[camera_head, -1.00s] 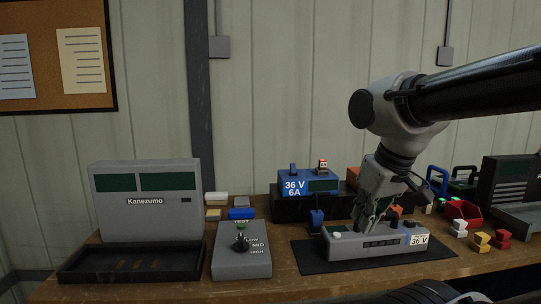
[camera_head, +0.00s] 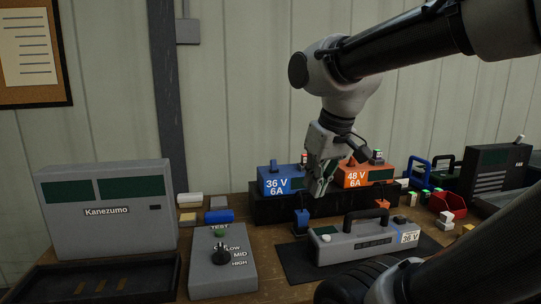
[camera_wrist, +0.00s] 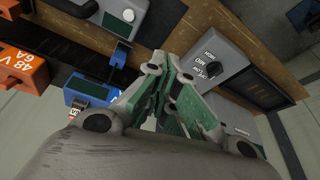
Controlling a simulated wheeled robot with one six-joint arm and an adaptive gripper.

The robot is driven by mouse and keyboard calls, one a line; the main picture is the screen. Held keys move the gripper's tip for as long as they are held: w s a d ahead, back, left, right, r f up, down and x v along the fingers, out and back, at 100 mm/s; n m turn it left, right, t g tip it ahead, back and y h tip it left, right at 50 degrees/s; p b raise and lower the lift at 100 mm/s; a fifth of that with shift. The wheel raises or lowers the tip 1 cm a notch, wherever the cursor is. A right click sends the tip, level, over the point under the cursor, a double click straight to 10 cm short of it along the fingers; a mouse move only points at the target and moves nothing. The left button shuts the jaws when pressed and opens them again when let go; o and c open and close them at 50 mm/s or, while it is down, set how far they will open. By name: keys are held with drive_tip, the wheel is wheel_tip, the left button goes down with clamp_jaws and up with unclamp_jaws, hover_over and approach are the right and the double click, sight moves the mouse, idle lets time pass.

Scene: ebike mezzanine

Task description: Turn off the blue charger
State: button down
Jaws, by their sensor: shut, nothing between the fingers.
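The blue charger (camera_head: 271,186), marked 36 V 6A, sits on a black shelf at the back of the bench. A small switch-like piece (camera_head: 304,159) shows on its top right, partly hidden by my gripper; its position cannot be made out. My gripper (camera_head: 319,190) is shut and empty, pointing down in front of the charger's right end and covering part of it. Whether it touches the charger cannot be told. In the wrist view, the blue charger (camera_wrist: 92,82) lies left of my shut fingers (camera_wrist: 165,85), with a dark green display on its face.
An orange 48 V charger (camera_head: 356,178) stands just right. In front lie a grey 36 V battery pack (camera_head: 350,249) with a raised handle and a blue plug (camera_head: 301,219). A grey knob box (camera_head: 222,272) and the Kanezumo unit (camera_head: 105,212) stand left. A red bin (camera_head: 448,203) is right.

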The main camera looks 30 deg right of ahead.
drive_tip(key=w+d+r+m+g, duration=0.15)
drive_tip(key=w+r, duration=0.35)
drive_tip(key=w, duration=0.7)
drive_tip(key=w+d+r+g, duration=0.1)
drive_tip(key=w+d+r, duration=0.35)
drive_tip(key=w, duration=0.75)
drive_tip(key=w+d+f+g, duration=0.1)
drive_tip(key=w+d+f, duration=0.1)
drive_tip(key=w, duration=0.7)
drive_tip(key=w+d+f+m+g, duration=0.1)
drive_tip(key=w+d+f, duration=0.2)
drive_tip(key=w, duration=0.5)
drive_tip(key=shift+w+f, duration=0.4)
drive_tip(key=shift+f, duration=0.1)
drive_tip(key=shift+m, duration=0.25)
